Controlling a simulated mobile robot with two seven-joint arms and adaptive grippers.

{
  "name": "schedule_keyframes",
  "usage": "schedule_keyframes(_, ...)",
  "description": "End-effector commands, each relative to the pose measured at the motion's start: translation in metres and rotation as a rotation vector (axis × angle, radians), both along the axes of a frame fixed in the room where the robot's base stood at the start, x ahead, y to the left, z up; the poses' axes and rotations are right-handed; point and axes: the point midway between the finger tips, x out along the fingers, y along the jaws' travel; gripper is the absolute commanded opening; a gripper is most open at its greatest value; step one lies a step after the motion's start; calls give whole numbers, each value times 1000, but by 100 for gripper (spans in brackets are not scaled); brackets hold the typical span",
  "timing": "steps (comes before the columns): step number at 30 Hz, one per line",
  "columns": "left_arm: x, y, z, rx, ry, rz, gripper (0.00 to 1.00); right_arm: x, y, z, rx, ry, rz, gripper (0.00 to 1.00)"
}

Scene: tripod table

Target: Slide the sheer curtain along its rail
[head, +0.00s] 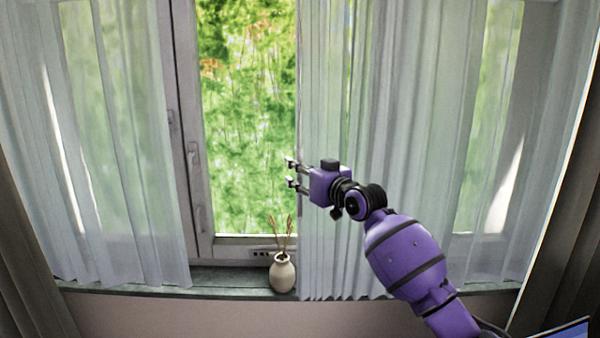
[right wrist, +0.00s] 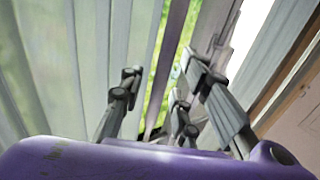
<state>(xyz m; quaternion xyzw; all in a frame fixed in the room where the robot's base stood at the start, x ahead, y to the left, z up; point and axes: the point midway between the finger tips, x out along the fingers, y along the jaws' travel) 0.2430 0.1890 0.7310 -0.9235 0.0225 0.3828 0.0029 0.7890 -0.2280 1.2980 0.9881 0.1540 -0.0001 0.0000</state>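The sheer curtain hangs as two pale, see-through panels. The right panel (head: 385,110) covers the right part of the window, with its inner edge left of centre. The left panel (head: 110,130) hangs at the far left. The rail is above the head view and does not show. My right gripper (head: 291,173) is in front of the right panel's inner edge, its fingers pointing left with a gap between them. In the right wrist view, the fingers (right wrist: 162,82) are spread, with pale curtain folds (right wrist: 70,70) beyond them. I cannot tell whether they touch the cloth. My left gripper is not in view.
A cream vase (head: 283,273) with dry stems stands on the sill (head: 225,281), below the gripper and beside the right panel's edge. The uncovered window pane (head: 245,110) lies between the panels, with a window handle (head: 194,158) on its left frame. Dark drapes (head: 570,215) flank the sides.

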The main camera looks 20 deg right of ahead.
Motion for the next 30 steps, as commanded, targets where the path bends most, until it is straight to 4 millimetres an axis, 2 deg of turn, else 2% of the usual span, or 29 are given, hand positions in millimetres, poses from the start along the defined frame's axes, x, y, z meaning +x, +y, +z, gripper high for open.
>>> schedule_keyframes(9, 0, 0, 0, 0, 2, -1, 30, 3, 1, -1, 0, 0, 0, 29)
schedule_keyframes(16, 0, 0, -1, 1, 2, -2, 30, 2, 1, -1, 0, 0, 0, 0)
schedule_keyframes(30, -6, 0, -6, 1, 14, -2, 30, 6, -3, -4, -1, 3, -1, 0)
